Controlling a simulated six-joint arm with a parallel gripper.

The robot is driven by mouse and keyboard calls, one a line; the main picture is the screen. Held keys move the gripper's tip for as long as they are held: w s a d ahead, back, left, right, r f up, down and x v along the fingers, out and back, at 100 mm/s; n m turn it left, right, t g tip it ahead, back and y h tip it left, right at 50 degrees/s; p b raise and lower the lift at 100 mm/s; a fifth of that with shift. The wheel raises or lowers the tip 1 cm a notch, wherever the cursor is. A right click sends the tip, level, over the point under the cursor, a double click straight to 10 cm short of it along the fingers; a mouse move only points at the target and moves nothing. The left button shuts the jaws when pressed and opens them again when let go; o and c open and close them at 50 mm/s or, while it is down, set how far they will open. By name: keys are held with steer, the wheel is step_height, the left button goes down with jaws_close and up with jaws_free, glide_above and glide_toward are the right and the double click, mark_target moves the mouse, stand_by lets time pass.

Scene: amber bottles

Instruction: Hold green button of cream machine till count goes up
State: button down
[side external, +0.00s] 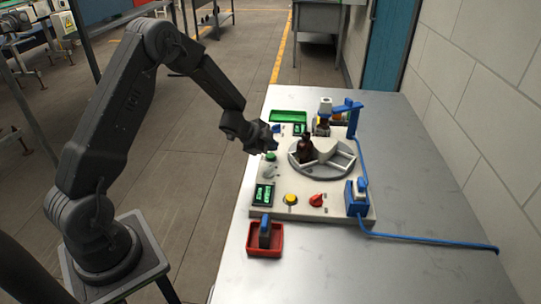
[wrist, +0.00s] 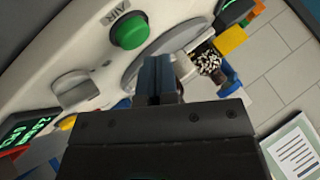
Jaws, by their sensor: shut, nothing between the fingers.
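The cream machine (side external: 283,212) lies on the metal table. Its green button (side external: 270,156) is on the left side of the panel. In the wrist view the green button (wrist: 129,31) stands under the word AIR. My gripper (side external: 268,146) is just above and beside the green button in the side view. In the wrist view the shut fingers (wrist: 154,64) are empty, below and right of the button, with a gap in the picture. The count display (side external: 263,194) glows green, also in the wrist view (wrist: 25,130); its digits are too small to read surely.
A grey turntable (side external: 335,173) with dark bottles (side external: 306,152) is right of the button. A grey knob (wrist: 75,88), yellow button (side external: 291,199) and red knob (side external: 316,200) sit nearby. A red tray (side external: 262,252) is in front, a green tray (side external: 288,117) behind.

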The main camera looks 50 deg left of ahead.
mark_target(271, 156)
steer(key=shift+f, duration=0.15)
steer(key=shift+f, duration=0.25)
steer(key=shift+f, duration=0.5)
stand_by(1.9)
stand_by(2.5)
steer(key=shift+r, duration=0.9)
steer(key=shift+r, duration=0.1)
steer(key=shift+r, duration=2.4)
